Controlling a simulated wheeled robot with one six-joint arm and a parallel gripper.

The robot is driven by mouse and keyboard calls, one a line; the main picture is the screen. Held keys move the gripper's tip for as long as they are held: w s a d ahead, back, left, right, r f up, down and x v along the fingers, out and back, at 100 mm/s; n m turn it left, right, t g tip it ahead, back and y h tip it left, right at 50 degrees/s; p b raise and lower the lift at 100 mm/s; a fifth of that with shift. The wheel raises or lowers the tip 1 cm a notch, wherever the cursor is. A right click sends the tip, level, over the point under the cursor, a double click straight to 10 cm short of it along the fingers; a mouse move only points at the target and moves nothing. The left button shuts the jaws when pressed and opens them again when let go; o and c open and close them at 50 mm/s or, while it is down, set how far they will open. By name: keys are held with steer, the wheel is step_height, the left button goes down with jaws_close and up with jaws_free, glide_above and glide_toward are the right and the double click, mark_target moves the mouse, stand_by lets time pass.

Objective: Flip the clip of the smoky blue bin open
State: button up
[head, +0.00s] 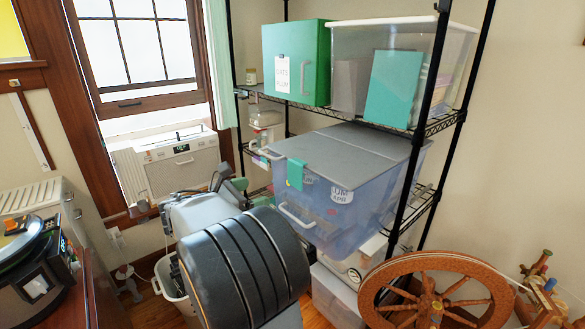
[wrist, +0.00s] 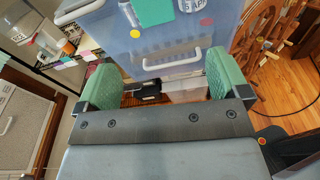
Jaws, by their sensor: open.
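The smoky blue bin (head: 345,185) sits on the middle wire shelf, with a grey lid (head: 350,143) on it. Its teal clip (head: 295,173) hangs down over the lid's front edge against the wall, above a white handle (head: 297,216). In the wrist view the bin (wrist: 220,25) fills the top, with the clip (wrist: 152,12) at the upper edge and partly cut off. My gripper (wrist: 160,70) is open and empty, its green fingers apart below and in front of the bin. In the head view my gripper (head: 238,187) shows left of the bin, partly hidden by my arm.
A green box (head: 297,62) and a clear bin (head: 395,75) stand on the shelf above. A spinning wheel (head: 440,290) stands at the right. An air conditioner (head: 180,160) sits in the window at the left. Black shelf posts flank the bin.

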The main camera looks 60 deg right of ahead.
mark_target(294, 168)
steer(key=shift+n+h, duration=0.6)
steer(key=shift+h, duration=0.1)
steer(key=p+x, duration=0.1)
steer(key=x, duration=0.4)
steer(key=r+p+x, duration=0.1)
steer(key=x, duration=0.9)
steer(key=shift+w+d+r+p, duration=0.15)
steer(key=shift+w+r+p, duration=0.15)
steer(key=shift+r+p, duration=0.1)
